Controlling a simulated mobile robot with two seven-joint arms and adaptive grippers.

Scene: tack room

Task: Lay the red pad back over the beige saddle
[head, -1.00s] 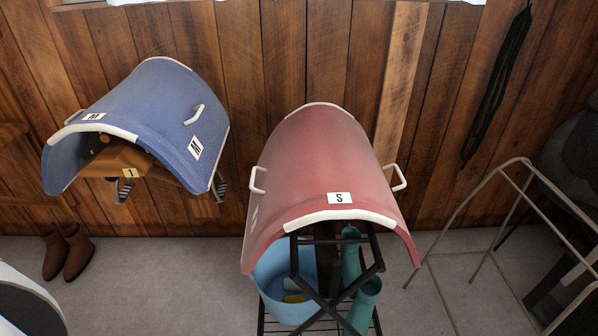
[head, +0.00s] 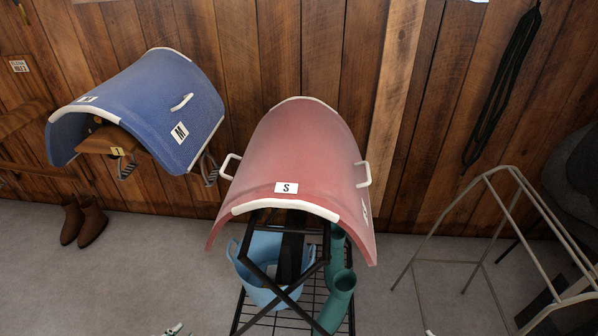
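The red pad (head: 300,150), with white edging, a white "S" label and a white handle on each side, lies arched over a black folding stand (head: 262,258) in the middle of the head view. No beige saddle shows; whether one is under the red pad is hidden.
A blue pad (head: 140,105) marked "M" covers a brown saddle (head: 108,142) on the wall at left. A blue bucket (head: 255,285) and green boots (head: 338,295) sit below the red pad. Brown boots (head: 84,220) stand at left; a bare metal rack (head: 450,225) stands at right.

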